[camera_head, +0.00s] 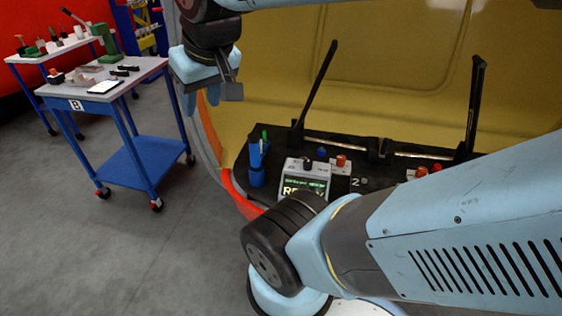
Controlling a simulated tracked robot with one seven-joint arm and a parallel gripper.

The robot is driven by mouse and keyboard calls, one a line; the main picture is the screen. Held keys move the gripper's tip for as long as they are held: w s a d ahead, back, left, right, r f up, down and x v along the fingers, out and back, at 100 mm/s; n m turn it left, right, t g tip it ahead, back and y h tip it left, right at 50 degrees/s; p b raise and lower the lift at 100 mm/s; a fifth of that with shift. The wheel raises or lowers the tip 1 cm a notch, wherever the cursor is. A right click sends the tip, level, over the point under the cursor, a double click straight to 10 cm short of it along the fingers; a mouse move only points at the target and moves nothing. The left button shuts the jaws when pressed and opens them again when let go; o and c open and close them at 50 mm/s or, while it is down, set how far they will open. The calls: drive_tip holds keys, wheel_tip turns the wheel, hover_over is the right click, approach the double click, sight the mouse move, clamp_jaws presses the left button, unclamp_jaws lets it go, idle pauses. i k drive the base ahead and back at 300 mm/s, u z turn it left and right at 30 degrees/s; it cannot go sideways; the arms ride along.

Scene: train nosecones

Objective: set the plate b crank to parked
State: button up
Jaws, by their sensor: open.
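A black plate (380,190) lies inside the yellow nosecone. Two long black arms stand on it: a left arm (318,85), tilted to the right, and a right arm (475,105), nearly upright. Both join metal rods near the plate. I cannot tell which part is the plate b crank; no plate letter shows here. My gripper (228,90) hangs at upper centre-left, in front of the nosecone's left edge. It is open with nothing visible in it, and apart from both arms. My arm hides the plate's front and right side.
A grey box with a green display (308,183) and a blue holder (257,165) stand on the plate's left. Red knobs (421,172) show at right. A blue trolley marked B (120,90) stands at left, another (30,58) behind it. The floor between is clear.

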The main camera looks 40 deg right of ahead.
sight(384, 142)
drive_tip(key=z, duration=1.4)
drive_tip(key=k, duration=0.55)
drive_tip(key=z, duration=0.1)
drive_tip(key=i, duration=0.5)
drive_tip(key=u, duration=0.15)
